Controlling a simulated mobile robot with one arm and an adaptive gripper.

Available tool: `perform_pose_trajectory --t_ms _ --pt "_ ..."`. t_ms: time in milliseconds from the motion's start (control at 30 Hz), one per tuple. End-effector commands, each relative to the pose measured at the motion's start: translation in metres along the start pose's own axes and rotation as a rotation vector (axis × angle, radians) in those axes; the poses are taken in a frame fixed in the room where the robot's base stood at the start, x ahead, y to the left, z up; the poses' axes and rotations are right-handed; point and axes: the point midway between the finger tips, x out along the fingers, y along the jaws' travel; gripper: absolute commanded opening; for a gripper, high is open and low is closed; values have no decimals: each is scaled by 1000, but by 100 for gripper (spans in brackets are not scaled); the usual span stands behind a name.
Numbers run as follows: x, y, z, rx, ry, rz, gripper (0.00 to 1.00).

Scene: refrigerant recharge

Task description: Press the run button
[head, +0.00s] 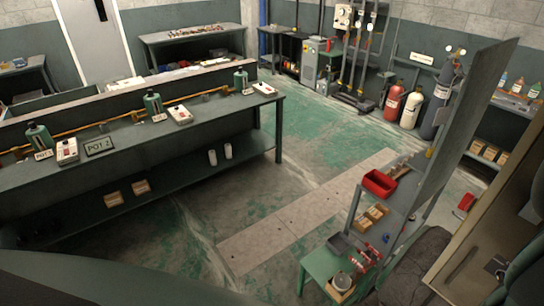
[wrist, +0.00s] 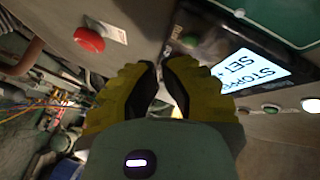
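In the wrist view, a control panel fills the upper part. Its lit display (wrist: 255,72) shows text that reads like "STOPPED" and "SET". Under the display at the right are a small green button (wrist: 271,108) and a pale round button (wrist: 311,104). No readable label marks either one as the run button. A red mushroom button (wrist: 89,39) sits at the upper left beside a white label. My gripper (wrist: 164,63), with yellow fingers, points at the panel between the red button and the display. Its fingertips look nearly together, with nothing between them. The gripper does not show in the head view.
Pipes and coloured cables (wrist: 50,105) lie at the wrist view's left. In the head view, a tan cabinet (head: 480,235) stands at the right edge, near a grey shelf with a red bin (head: 380,183). A long workbench (head: 190,135) is at left; the middle floor is clear.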

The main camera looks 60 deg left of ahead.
Motion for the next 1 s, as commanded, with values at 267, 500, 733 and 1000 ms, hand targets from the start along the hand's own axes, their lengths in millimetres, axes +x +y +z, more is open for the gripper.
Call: perform_pose_trajectory --t_ms 267,500,733,1000 --pt "0 0 0 0 1 0 0" --pt "0 0 0 0 1 0 0" --pt "3 -1 1 0 1 0 0" --pt "7 -4 3 0 2 0 0"
